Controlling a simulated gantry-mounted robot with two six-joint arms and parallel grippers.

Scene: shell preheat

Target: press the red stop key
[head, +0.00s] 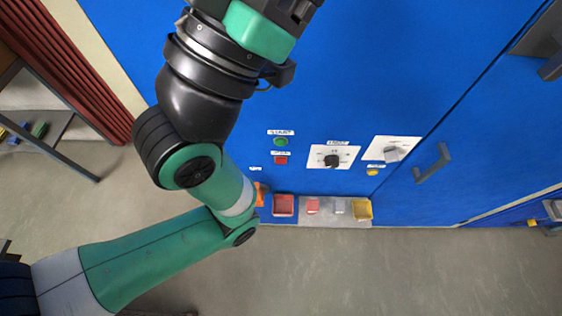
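My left arm comes in from the lower left and bends upward in front of the cabinet, left of the keys. Its wrist is at the top edge, well above the keys, and its gripper fingers are out of the picture. The arm does not cover the red key. My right gripper is not in view.
Right of the keys are a black knob (332,160) on a white plate, a grey switch (392,152) and a yellow button (372,172). A grey door handle (432,163) sticks out farther right. Coloured bins, including a red one (283,206), stand below the keys.

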